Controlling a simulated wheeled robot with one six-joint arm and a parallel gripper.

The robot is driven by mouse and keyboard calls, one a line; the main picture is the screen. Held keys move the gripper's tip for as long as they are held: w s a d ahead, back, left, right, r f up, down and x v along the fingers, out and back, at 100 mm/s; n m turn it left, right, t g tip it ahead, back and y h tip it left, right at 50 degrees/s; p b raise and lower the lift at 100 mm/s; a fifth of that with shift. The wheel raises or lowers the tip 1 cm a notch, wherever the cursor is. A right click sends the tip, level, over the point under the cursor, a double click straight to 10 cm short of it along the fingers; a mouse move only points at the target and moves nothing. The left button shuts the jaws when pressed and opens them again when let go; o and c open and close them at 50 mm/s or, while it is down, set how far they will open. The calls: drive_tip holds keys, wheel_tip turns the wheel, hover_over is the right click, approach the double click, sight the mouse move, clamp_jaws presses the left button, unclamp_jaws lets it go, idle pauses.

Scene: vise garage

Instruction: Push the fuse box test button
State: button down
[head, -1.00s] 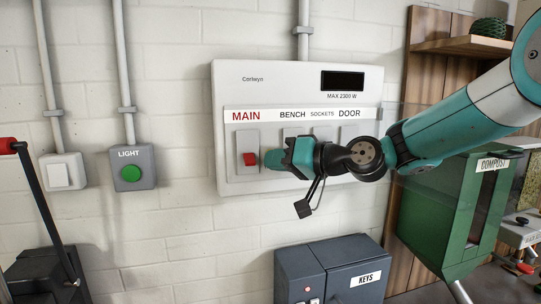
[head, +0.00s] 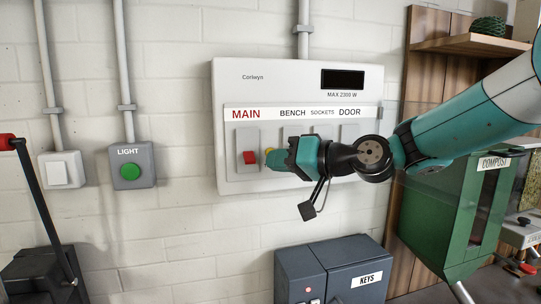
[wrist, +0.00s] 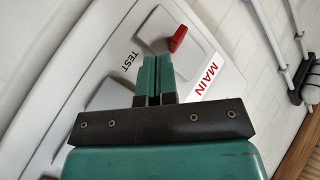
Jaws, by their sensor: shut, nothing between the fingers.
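The white fuse box (head: 290,95) hangs on the wall in the head view, with a yellow round button (head: 269,150), partly hidden by my gripper, right of the red MAIN switch (head: 250,158). My gripper (head: 271,160) is shut and empty, its fingertips in front of the lower panel by the yellow button. I cannot tell whether they touch it. In the wrist view the shut fingers (wrist: 157,61) lie between the TEST label (wrist: 128,61) and the MAIN label (wrist: 207,80), near the red lever. The button cannot be made out there.
My gripper and arm cover much of the BENCH, SOCKETS and DOOR switches. Left of the box are a green LIGHT button (head: 131,171) and a white switch (head: 60,172). A dark KEYS cabinet (head: 345,272) is below, and a green COMPOST bin (head: 440,215) stands right.

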drive_tip(key=shift+s+d+b, duration=0.25)
drive_tip(key=shift+s+b, duration=0.45)
drive_tip(key=shift+s, duration=0.55)
drive_tip(key=shift+s+d+b, duration=0.25)
drive_tip(key=shift+s+b, duration=0.4)
drive_tip(key=shift+s, duration=0.55)
drive_tip(key=s+d+f+n+g+h+b, duration=0.1)
drive_tip(key=s+d+f+g+h, duration=0.2)
drive_tip(key=s+f, duration=0.3)
drive_tip(key=s+d+f+n+g+h+b, duration=0.1)
drive_tip(key=s+d+f+g+h+b, duration=0.1)
drive_tip(key=s+f, duration=0.5)
drive_tip(key=s+d+f+n+g+h+b, duration=0.1)
drive_tip(key=s+d+f+g+h+b, duration=0.1)
drive_tip(key=s+f, duration=0.5)
drive_tip(key=s+d+g+h, duration=0.1)
drive_tip(key=s+g+h, duration=0.1)
drive_tip(key=s, duration=0.4)
drive_tip(key=shift+s+d+f+h, duration=0.15)
drive_tip(key=shift+s+d+h, duration=0.15)
